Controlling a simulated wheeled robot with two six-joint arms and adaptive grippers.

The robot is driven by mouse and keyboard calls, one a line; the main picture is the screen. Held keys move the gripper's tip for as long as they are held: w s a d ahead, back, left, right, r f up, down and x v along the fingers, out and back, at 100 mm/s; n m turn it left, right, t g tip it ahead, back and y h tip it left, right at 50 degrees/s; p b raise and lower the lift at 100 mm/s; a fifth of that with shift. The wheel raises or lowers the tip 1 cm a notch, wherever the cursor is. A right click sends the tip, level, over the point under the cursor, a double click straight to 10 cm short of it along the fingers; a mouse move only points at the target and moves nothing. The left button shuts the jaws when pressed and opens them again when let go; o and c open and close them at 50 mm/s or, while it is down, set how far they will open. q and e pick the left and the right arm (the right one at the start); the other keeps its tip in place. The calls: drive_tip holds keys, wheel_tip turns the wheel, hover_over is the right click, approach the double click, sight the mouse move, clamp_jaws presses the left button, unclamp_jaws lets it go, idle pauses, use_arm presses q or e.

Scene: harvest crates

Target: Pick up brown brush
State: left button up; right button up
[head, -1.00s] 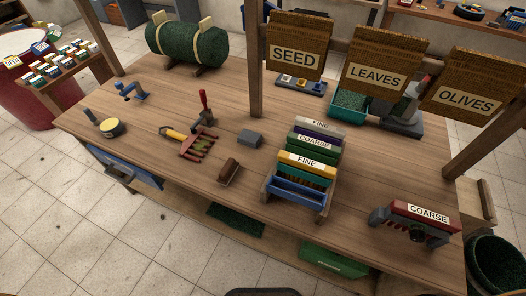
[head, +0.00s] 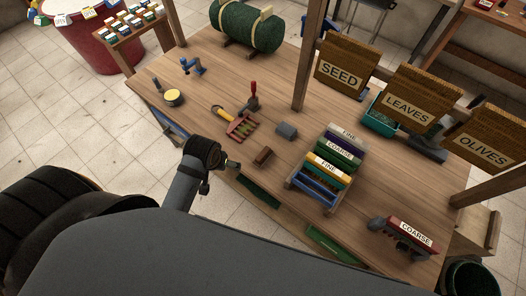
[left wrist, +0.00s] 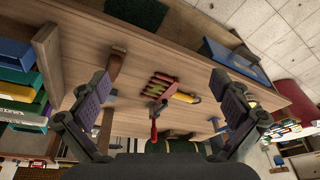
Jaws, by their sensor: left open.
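The brown brush (head: 263,156) lies on the wooden table (head: 290,178) near its front edge. It also shows in the left wrist view (left wrist: 117,63), close to the tip of the left-hand finger in that picture. My left gripper (head: 232,165) is at the table's front edge, left of the brush and apart from it. In the left wrist view my left gripper (left wrist: 163,92) has its fingers spread wide with nothing between them touching. My right gripper is not in view.
A red rake-like tool (head: 242,127) and a grey block (head: 287,131) lie behind the brush. A wooden post (head: 308,70) rises farther back. The tabletop left of the brush is mostly clear.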

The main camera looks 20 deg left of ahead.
use_arm(q)
drive_tip(key=w+d+f+n+g, duration=0.1)
drive_tip(key=w+d+f+n, duration=0.15)
drive_tip(key=w+n, duration=0.2)
drive_tip(key=w+d+f+n, duration=0.1)
drive_tip(key=w+f+n, duration=0.2)
drive_tip(key=w, duration=0.2)
drive_tip(key=n+g+h, duration=0.1)
drive_tip(key=n+g, duration=0.1)
drive_tip(key=n, duration=0.3)
hover_over(264, 153)
drive_tip(key=shift+s+a+f+m, duration=0.1)
drive_tip(key=shift+a+f+m, duration=0.05)
drive_tip(key=shift+f, duration=0.35)
drive_tip(key=shift+s+a+f+m, duration=0.1)
drive_tip(key=shift+a+f, duration=0.05)
drive_tip(key=shift+f, duration=0.3)
drive_tip(key=shift+w+d+f, duration=0.1)
drive_tip(key=shift+w+d, duration=0.2)
drive_tip(key=shift+d, duration=0.05)
drive_tip(key=shift+f, duration=0.1)
wheel_tip(264, 153, down, 5)
drive_tip(key=b, duration=0.3)
drive_tip(key=shift+s+a+f+b, duration=0.1)
drive_tip(key=shift+s+b, duration=0.05)
drive_tip(key=shift+b, duration=0.2)
